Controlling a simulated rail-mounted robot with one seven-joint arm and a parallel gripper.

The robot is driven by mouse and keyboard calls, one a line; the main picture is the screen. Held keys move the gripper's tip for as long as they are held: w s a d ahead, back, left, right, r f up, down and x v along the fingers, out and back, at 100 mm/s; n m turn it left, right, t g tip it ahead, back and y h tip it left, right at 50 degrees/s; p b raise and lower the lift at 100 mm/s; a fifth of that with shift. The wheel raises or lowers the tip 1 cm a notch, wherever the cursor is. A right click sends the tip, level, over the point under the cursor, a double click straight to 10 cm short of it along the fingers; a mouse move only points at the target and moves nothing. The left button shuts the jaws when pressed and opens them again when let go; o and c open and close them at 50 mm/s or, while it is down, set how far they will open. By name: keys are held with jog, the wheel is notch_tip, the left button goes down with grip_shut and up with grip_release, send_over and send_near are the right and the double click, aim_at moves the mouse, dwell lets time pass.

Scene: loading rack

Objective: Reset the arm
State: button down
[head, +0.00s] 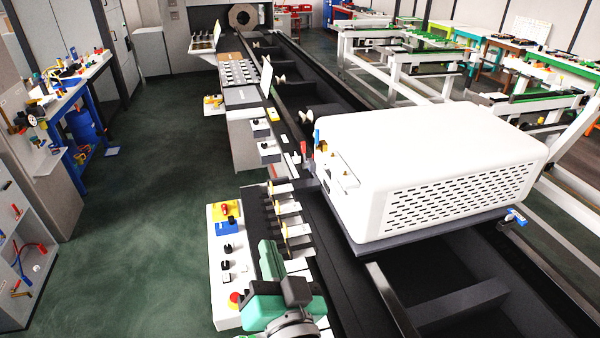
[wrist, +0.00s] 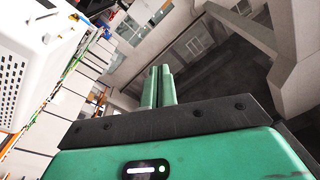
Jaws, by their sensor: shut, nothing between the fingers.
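My gripper shows in the wrist view (wrist: 158,86) with its two green fingers together, shut and empty. Its dark mounting bar and green housing fill the bottom of that view. In the head view my green and dark arm is at the bottom centre, beside the control panel (head: 222,270) with its red and yellow buttons. The wrist view is tilted and looks out across the room, with nothing touching the fingers.
A large white slotted housing (head: 420,160) sits on the dark rail bed to the right of my arm. A row of levers (head: 285,225) stands close by. A workbench (head: 75,80) is at the left. The green floor (head: 140,200) between is clear.

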jog(key=s+d+r+n+t+h+p, duration=0.1)
jog(key=s+r, duration=0.3)
jog(key=r, duration=0.6)
jog(key=s+d+r+n+t+h+p, duration=0.1)
jog(key=s+r, duration=0.4)
jog(key=r, duration=0.5)
jog(key=s+d+r+t+h+p, duration=0.1)
jog(key=s+d+r+t+h, duration=0.1)
jog(key=r, duration=0.8)
jog(key=s+t+h, duration=0.1)
jog(key=s+t, duration=0.1)
jog(key=shift+s+d+n+t, duration=0.15)
jog(key=shift+s+n+t, duration=0.15)
jog(key=shift+n, duration=0.1)
jog(key=shift+w+f, duration=0.1)
